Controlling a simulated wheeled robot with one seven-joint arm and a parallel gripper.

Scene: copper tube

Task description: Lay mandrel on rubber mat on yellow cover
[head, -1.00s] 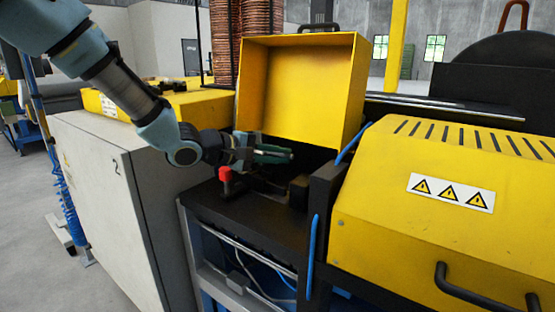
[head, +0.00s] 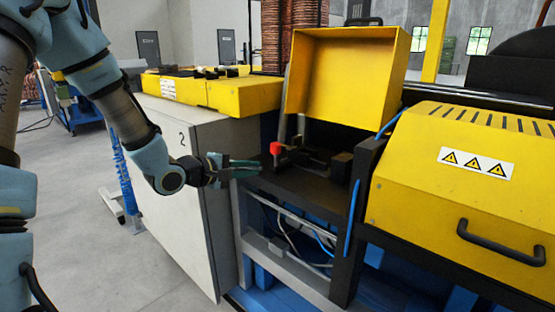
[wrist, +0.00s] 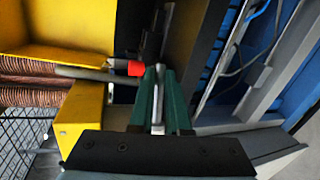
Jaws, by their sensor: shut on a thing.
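My gripper (head: 258,166) has green fingers and is in front of the machine's black bed, level with its left end. In the wrist view my gripper (wrist: 158,72) is shut on a slim silvery piece, the mandrel (wrist: 158,112), which shows between the fingers. Its full length is hidden. The yellow cover (head: 235,95) tops the grey cabinet, behind and left of my gripper. A thin dark mat (head: 172,71) seems to lie on it, with several small dark items at its back edge. A corner of the yellow cover (wrist: 82,112) shows left of the fingers in the wrist view.
A raised yellow hood (head: 345,75) stands open over the black bed (head: 305,183). A red knob (head: 276,148) stands up at the bed's left end. The grey cabinet (head: 185,165) is close beside my arm. A closed yellow guard (head: 450,190) is at right.

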